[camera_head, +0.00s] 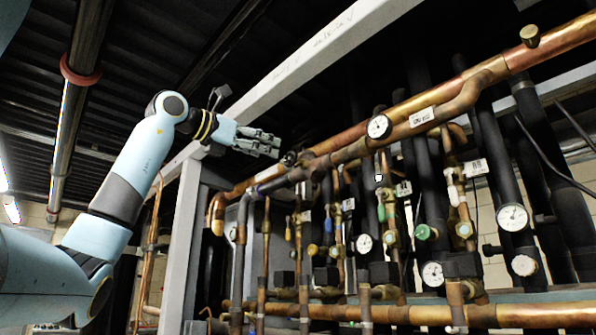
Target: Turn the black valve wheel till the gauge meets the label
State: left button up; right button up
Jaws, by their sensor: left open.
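My left gripper (277,147) is raised at the upper middle, its fingers pointing right; it is open and nothing shows between the fingers. A small dark round part (289,158), which looks like the black valve wheel, sits on the copper pipe just right of and below the fingertips. I cannot tell whether they touch. A round white gauge (379,127) is on the upper copper pipe, right of the gripper; its needle is too small to read. A white label (422,116) is on the pipe just right of that gauge. My right gripper is out of view.
A pale steel beam (300,68) runs diagonally above the gripper, and a grey post (181,240) stands below it. Copper pipes (440,95) and black pipes crowd the right. Other gauges (513,217), a green knob (423,232) and several small valves sit lower down.

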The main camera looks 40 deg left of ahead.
aim_at(289, 158)
pick_arm(q)
jog(key=w+p, duration=0.1)
jog(key=w, duration=0.2)
jog(key=w+p, duration=0.1)
jog(key=w, duration=0.2)
jog(key=w+d+p, duration=0.1)
jog(key=w, duration=0.1)
jog(key=shift+w+r, duration=0.15)
jog(key=shift+w, duration=0.25)
jog(key=shift+w+p, duration=0.35)
jog(key=shift+w, duration=0.1)
jog(key=c, duration=1.3)
jog(key=shift+w, duration=0.1)
